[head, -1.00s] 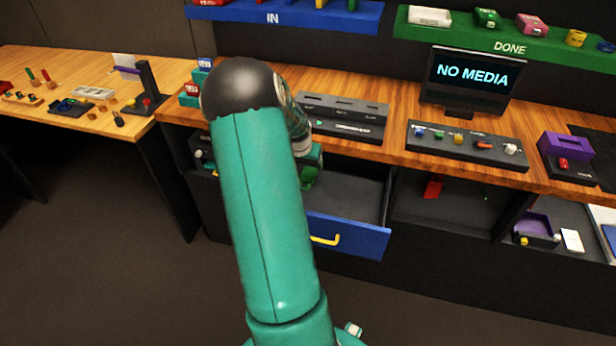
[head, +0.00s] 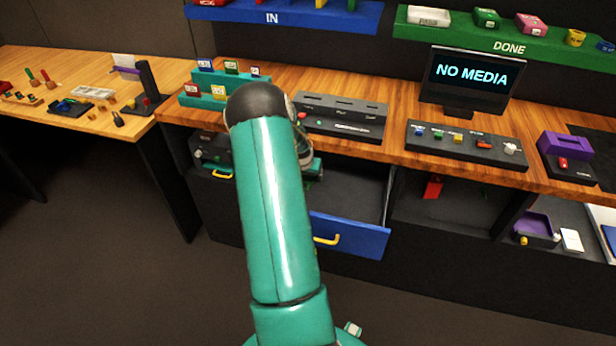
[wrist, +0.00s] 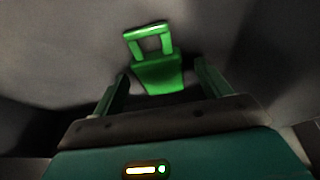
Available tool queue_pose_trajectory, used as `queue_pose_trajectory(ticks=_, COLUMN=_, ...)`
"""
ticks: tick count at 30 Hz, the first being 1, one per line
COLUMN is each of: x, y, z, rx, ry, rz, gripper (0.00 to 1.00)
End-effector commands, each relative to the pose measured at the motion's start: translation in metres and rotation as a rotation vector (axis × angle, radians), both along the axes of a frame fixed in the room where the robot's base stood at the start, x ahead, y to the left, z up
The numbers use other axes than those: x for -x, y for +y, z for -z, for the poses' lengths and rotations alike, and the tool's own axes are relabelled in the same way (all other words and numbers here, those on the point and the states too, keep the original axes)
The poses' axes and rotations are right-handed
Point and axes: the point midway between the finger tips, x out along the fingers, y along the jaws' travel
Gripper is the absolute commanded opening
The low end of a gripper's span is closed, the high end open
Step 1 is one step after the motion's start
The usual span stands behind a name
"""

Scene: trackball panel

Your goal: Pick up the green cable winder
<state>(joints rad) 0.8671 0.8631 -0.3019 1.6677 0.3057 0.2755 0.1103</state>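The green cable winder (wrist: 157,72) shows in the wrist view, with a rectangular open loop at its far end and a solid body nearer me. It lies ahead of and between the two fingers of my gripper (wrist: 162,76). The fingers stand apart, with a gap on each side of the winder, so my gripper is open and empty. In the head view my arm reaches into the open blue-fronted drawer (head: 350,237). My arm hides most of the gripper there, and I cannot make out the winder in that view.
The wooden counter (head: 400,150) overhangs the drawer from behind. A dark slotted block (head: 345,118) and a panel with coloured knobs (head: 465,146) stand on it. The drawer's right part is bare. An open cubby (head: 440,210) lies to its right.

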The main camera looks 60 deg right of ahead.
Motion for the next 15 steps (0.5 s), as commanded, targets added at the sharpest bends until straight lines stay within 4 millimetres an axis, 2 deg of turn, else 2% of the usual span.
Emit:
queue_pose_trajectory(ticks=1, x=0.0001, y=0.0001, z=-0.0001, rx=0.000, ry=0.000, rz=0.000, gripper=0.69)
queue_pose_trajectory(ticks=7, x=0.0001, y=0.0002, z=-0.0001, rx=-0.001, ry=0.000, rz=0.000, gripper=0.29)
queue_pose_trajectory(ticks=15, x=0.0001, y=0.0002, z=-0.0007, rx=0.000, ry=0.000, rz=0.000, gripper=0.27)
